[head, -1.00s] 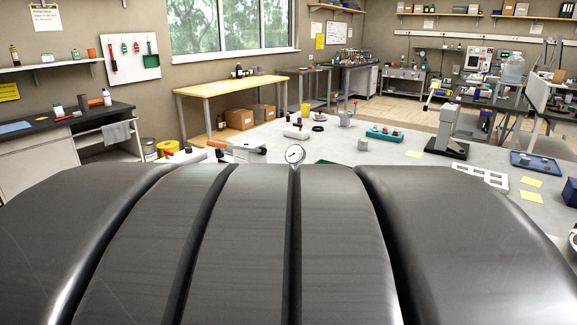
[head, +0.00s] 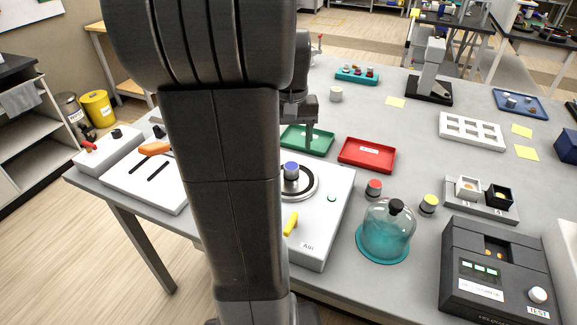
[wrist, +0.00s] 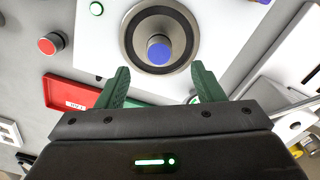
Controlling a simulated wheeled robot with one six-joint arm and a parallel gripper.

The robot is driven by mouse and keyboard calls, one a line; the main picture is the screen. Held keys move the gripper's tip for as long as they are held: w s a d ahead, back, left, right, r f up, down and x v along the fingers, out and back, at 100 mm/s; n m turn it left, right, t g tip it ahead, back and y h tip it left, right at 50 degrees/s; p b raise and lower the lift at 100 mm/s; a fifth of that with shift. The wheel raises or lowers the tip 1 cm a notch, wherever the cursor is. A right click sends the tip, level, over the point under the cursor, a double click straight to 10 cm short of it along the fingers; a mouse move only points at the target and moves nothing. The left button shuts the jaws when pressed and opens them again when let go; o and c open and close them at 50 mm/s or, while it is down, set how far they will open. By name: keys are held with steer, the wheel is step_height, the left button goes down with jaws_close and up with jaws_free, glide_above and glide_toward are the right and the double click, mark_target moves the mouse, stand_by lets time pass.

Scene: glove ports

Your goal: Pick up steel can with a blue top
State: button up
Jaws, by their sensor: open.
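In the head view my arm hides much of the gripper; a dark finger part shows just behind the can. The gripper is apart from the can.
A yellow handle (head: 291,224) and a green button (head: 332,198) are on the white box. A green tray (head: 318,146) and a red tray (head: 367,155) lie behind. To the right are a red-topped can (head: 373,189), a glass dome (head: 386,232) and a yellow-topped can (head: 428,205).

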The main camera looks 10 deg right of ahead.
steer(key=f, duration=1)
steer(key=shift+w+d+p, duration=0.1)
steer(key=shift+w+p, duration=0.15)
steer(key=shift+p, duration=0.1)
steer(key=c, duration=1.2)
